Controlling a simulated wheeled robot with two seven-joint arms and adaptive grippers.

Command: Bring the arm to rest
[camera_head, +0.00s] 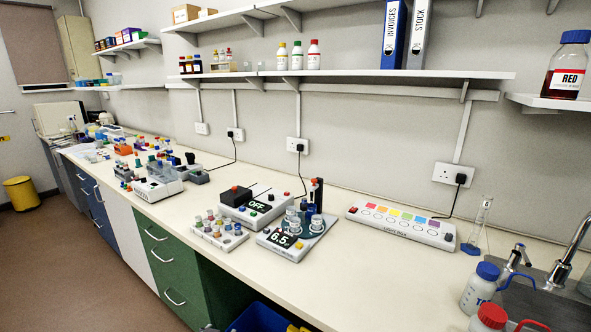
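Neither of my grippers shows in the head view, and no part of either arm can be made out with certainty. The long cream bench (385,277) runs from the near right to the far left along the wall. A device reading 6.5 (287,243) and a device reading OFF (254,206) stand on it near the middle. A rack of small coloured-cap vials (219,231) stands to their left.
A light box with coloured squares (401,224), a glass cylinder (479,224) and a sink (534,300) with a tap lie to the right. Capped bottles (480,286) stand by the sink. Shelves (343,73) overhang the bench. The bench front is clear at centre right.

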